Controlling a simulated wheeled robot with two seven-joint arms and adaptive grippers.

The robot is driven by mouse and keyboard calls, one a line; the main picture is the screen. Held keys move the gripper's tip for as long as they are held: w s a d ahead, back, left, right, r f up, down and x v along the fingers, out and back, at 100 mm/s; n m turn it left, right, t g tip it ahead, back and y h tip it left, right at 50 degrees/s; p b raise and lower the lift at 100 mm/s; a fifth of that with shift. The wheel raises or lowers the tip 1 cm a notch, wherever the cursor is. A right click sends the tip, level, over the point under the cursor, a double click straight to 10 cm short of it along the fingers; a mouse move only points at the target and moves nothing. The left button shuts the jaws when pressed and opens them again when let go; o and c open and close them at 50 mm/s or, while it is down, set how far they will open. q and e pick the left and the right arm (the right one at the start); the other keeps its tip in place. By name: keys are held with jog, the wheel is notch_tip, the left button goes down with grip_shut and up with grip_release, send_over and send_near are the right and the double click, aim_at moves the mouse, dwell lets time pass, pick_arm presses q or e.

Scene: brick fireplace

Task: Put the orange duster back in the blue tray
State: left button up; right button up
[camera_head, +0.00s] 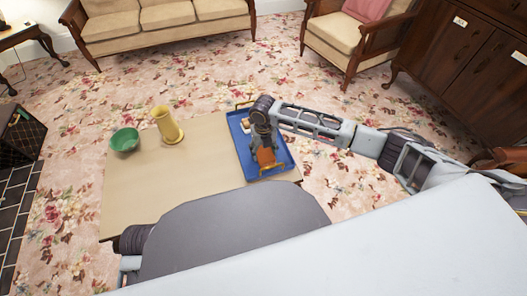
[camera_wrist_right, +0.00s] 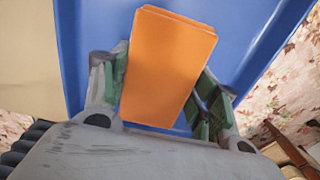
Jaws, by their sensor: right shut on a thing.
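The orange duster (camera_head: 266,157) is in my right gripper (camera_head: 262,145), over the blue tray (camera_head: 282,162) on the right side of the table. In the right wrist view the duster (camera_wrist_right: 168,68) is an orange block between the two green-padded fingers of the right gripper (camera_wrist_right: 165,95), which is shut on it. The blue tray (camera_wrist_right: 240,30) fills the background behind it. I cannot tell whether the duster touches the tray floor. My left gripper does not show; only a dark part of my left arm shows at the table's near edge.
The tan table (camera_head: 190,165) also holds a green bowl (camera_head: 125,140) and a yellow vase (camera_head: 167,124) at the left. The tray has yellow handles, and a small item (camera_head: 244,122) lies near its far end. The table's middle is clear.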

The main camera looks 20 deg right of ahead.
aim_at(263, 150)
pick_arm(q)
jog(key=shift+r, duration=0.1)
pick_arm(e)
jog(key=o, duration=1)
jog(key=shift+r, duration=0.5)
notch_tip(263, 150, up, 3)
jog(key=shift+p, duration=0.75)
pick_arm(q)
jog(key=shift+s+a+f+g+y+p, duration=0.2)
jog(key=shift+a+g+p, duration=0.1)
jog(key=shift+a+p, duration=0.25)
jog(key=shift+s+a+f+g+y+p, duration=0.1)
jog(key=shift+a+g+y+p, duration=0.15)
jog(key=shift+p, duration=0.4)
pick_arm(e)
notch_tip(263, 150, up, 8)
jog(key=shift+r, duration=0.1)
